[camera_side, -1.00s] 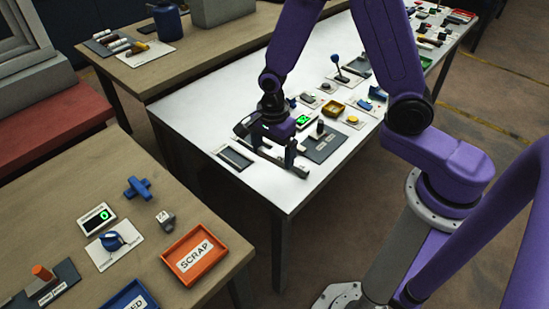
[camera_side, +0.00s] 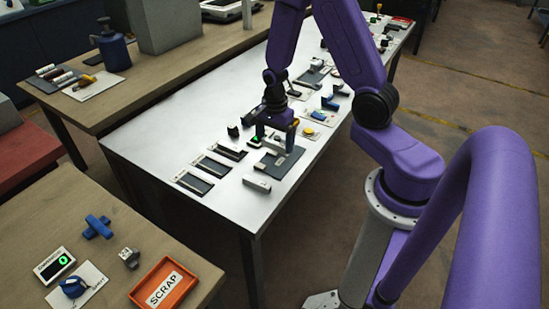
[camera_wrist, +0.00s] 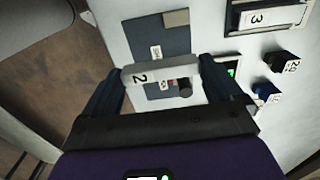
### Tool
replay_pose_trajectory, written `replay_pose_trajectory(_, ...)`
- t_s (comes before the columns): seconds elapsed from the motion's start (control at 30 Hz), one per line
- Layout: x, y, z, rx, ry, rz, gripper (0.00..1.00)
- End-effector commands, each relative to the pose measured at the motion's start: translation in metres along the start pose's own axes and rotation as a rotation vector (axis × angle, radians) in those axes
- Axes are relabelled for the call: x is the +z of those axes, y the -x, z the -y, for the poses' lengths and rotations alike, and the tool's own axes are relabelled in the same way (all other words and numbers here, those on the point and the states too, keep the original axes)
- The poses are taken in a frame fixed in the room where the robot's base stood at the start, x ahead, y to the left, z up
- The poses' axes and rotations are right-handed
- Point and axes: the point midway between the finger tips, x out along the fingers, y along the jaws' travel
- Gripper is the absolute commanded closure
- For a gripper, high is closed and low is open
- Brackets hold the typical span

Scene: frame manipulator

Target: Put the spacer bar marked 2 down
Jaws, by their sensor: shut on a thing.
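The spacer bar marked 2 (camera_wrist: 143,78) is a light bar clamped crosswise between the two dark fingers of my gripper (camera_wrist: 163,88). In the wrist view it hangs over a dark grey plate (camera_wrist: 148,40) with small labels and a lighter patch. In the side view my gripper (camera_side: 276,133) is above the white table, over the back of the same plate (camera_side: 288,168). I cannot tell whether the bar touches anything below. A black knob (camera_wrist: 185,89) shows just past the bar in the wrist view.
Dark slotted holders (camera_side: 195,184) lie left of the plate. A loose grey bar (camera_side: 257,183) lies near the table's front. In the wrist view, a bar marked 3 (camera_wrist: 262,17) sits in a holder, and small blocks (camera_wrist: 288,62) stand at right. The front table corner is clear.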

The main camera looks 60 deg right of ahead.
Motion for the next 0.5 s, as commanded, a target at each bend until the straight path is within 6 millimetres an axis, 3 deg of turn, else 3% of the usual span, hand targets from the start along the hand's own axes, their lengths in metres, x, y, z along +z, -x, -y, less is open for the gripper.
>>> replay_pose_trajectory(0.5, 0.000, -0.045, 0.000, 0.003, -0.001, 0.000, 0.37)
